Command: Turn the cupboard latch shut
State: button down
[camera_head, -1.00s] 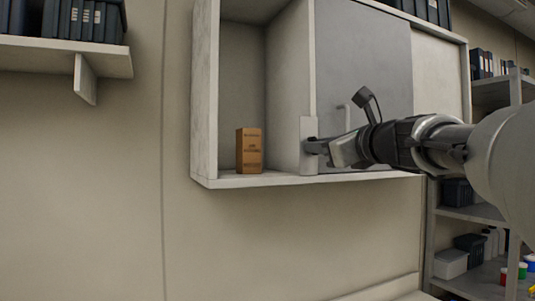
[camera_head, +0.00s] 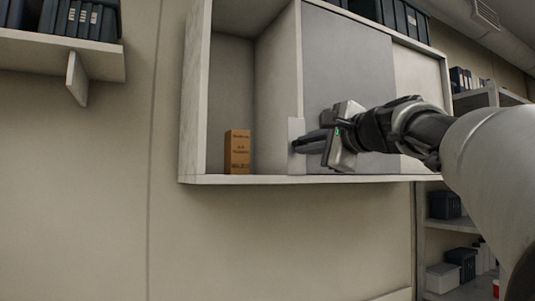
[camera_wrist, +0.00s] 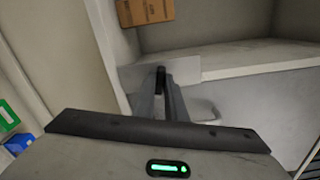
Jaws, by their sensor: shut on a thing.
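The cupboard (camera_head: 192,110) hangs on the wall, with its left compartment open to view and a grey door panel (camera_head: 340,50) beside it. The latch's pale plate (camera_head: 296,128) sits at the lower left edge of the grey door; it also shows in the wrist view (camera_wrist: 188,68). My gripper (camera_head: 298,146) is at the plate, with its fingers shut on the small dark latch piece (camera_wrist: 160,72). The fingers hide most of that piece, so its exact angle is hard to tell.
A brown box (camera_head: 237,152) stands in the open compartment; it also shows in the wrist view (camera_wrist: 145,10). A wall shelf (camera_head: 50,48) with dark binders is at upper left. Shelving (camera_head: 450,225) stands at right. The wall below the cupboard is clear.

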jog(key=shift+n+b, duration=0.8)
jog(key=shift+n, duration=0.8)
jog(key=shift+r+n, duration=0.1)
jog(key=shift+n, duration=0.2)
jog(key=c, duration=1.8)
grip_release()
jog(key=b+v, duration=0.3)
jog(key=v, duration=1.4)
jog(key=shift+s, duration=0.2)
